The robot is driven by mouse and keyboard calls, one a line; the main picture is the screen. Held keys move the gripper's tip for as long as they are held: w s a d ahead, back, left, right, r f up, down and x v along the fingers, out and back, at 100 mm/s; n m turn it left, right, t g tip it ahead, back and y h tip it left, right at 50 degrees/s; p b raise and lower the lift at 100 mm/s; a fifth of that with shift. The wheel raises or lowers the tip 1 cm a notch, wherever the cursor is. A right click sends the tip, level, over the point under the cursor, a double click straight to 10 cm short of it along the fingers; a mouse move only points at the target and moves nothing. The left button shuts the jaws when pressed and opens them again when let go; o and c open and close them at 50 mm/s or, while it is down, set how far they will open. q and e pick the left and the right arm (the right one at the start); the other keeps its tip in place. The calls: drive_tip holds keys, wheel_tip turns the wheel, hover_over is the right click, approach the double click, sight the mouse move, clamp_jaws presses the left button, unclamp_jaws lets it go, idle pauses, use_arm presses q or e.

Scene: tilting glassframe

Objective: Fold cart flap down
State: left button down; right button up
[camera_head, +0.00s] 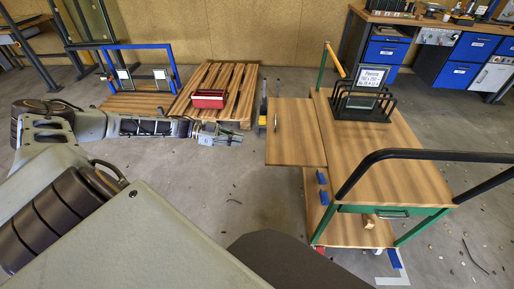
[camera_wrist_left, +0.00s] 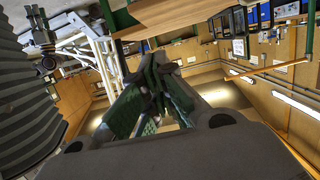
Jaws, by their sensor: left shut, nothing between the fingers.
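The cart (camera_head: 405,175) has a wooden top, a green frame and black handrails, and stands right of centre in the head view. Its wooden flap (camera_head: 297,135) sticks out on the left side of the top and looks roughly level with it. A small handle shows near the flap's left edge. My left gripper (camera_head: 236,137) is shut and empty, left of the flap with a gap between them. Its closed fingers (camera_wrist_left: 157,92) fill the middle of the left wrist view. My right gripper is not in view.
Behind my left arm are a pallet (camera_head: 232,78) with a red box (camera_head: 209,98) and a blue frame (camera_head: 140,47). Blue-drawer workbenches (camera_head: 460,48) line the back right. Floor between gripper and flap looks clear.

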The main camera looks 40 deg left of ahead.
use_arm(q)
drive_tip(key=shift+d, duration=0.1)
